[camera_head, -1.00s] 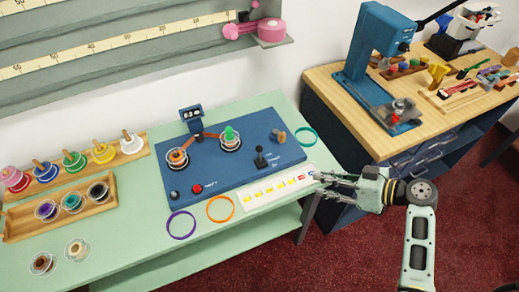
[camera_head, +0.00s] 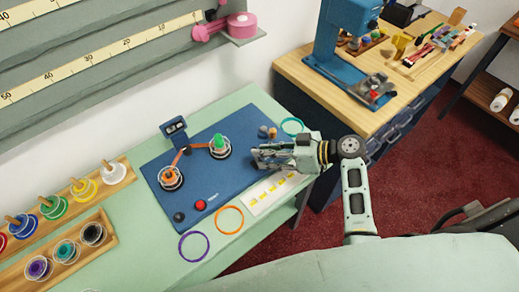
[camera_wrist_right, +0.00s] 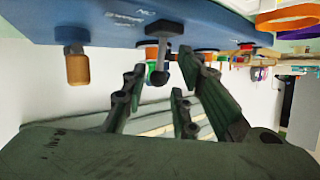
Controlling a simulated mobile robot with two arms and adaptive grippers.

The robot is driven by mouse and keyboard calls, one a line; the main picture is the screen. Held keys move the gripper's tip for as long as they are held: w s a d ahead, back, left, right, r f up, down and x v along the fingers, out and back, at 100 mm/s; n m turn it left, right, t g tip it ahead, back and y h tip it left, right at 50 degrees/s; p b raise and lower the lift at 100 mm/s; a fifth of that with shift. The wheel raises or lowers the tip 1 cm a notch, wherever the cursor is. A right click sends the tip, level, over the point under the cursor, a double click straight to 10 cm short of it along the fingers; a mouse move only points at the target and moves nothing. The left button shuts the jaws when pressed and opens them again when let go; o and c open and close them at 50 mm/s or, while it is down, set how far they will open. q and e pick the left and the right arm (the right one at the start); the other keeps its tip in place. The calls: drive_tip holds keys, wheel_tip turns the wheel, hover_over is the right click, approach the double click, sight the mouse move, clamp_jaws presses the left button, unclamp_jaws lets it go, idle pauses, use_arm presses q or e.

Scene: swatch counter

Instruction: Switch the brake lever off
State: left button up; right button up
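The blue winding board (camera_head: 209,187) lies on the pale green counter. A black lever with a ball end (camera_wrist_right: 160,76) stands on it, taken here as the brake lever. My left gripper is not in view.
Two spools (camera_head: 219,147) (camera_head: 171,177) and a red button (camera_head: 200,205) are on the board. A white strip with yellow marks (camera_head: 268,194) lies along its front. Orange (camera_head: 229,207), purple (camera_head: 179,246) and teal (camera_head: 304,126) rings lie nearby. Spool racks (camera_head: 62,252) stand left.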

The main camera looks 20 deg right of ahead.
drive_tip(key=shift+w+a+f, duration=0.15)
drive_tip(key=shift+w+a, duration=0.25)
drive_tip(key=shift+a, duration=0.15)
drive_tip(key=shift+w+a+f, duration=0.15)
drive_tip(key=shift+w+a, duration=0.05)
drive_tip(key=shift+a, duration=0.05)
drive_tip(key=shift+a+f, duration=0.1)
drive_tip(key=shift+a, duration=0.05)
drive_tip(key=c, duration=0.6)
clamp_jaws()
drive_tip(key=shift+p, duration=0.3)
drive_tip(key=shift+w+r+g+h+p, duration=0.2)
drive_tip(key=shift+w+g+h+p, duration=0.1)
drive_tip(key=shift+g+p, duration=0.3)
drive_tip(key=shift+w+a+f+m+g+h+p, duration=0.2)
drive_tip(key=shift+w+m+g+h+p, duration=0.1)
drive_tip(key=shift+m+p, duration=0.2)
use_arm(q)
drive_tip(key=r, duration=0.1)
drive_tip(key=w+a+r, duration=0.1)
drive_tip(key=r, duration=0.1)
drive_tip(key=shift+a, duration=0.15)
use_arm(e)
drive_tip(key=shift+f, duration=0.1)
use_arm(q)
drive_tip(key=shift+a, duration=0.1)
